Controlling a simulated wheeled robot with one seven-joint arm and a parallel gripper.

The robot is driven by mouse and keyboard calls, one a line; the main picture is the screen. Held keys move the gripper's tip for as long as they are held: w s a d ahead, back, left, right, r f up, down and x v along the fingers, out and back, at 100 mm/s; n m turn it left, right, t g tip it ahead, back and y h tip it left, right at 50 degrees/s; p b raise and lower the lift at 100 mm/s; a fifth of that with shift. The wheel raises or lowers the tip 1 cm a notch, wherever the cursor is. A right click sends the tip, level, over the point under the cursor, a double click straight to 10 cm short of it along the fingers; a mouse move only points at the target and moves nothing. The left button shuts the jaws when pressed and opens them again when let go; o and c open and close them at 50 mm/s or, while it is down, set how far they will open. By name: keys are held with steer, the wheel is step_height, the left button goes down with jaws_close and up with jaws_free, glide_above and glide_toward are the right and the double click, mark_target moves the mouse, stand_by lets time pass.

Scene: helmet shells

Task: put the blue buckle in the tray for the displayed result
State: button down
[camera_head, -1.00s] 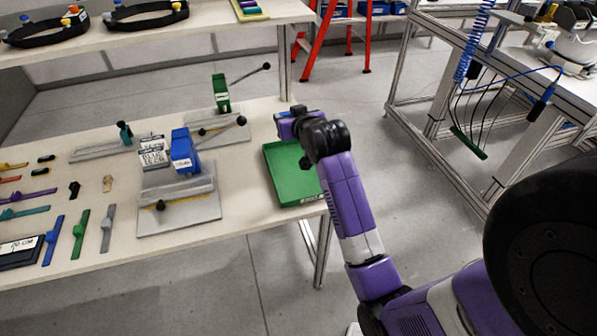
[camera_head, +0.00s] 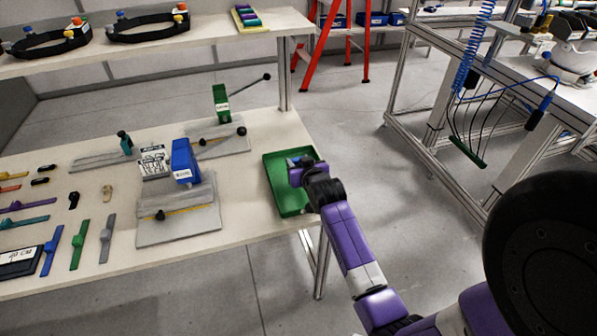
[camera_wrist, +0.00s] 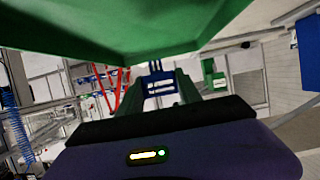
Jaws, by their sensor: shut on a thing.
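The green tray (camera_head: 276,188) sits at the right end of the table, and its green wall fills the top of the wrist view (camera_wrist: 130,28). My gripper (camera_head: 296,163) is over the tray, its fingertips mostly hidden by my wrist in the head view. In the wrist view my gripper (camera_wrist: 162,92) is shut on the blue buckle (camera_wrist: 160,87), which shows between the fingers. Whether the buckle touches the tray floor cannot be told.
A blue clamp fixture (camera_head: 184,160) and a green lever fixture (camera_head: 221,103) stand left of the tray. Several coloured straps and small clips lie at the table's left. A shelf (camera_head: 220,27) runs above the back. Open floor lies to the right.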

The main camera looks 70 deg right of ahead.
steer(key=shift+f, duration=2.05)
steer(key=shift+f, duration=0.15)
steer(key=c, duration=0.8)
jaws_free()
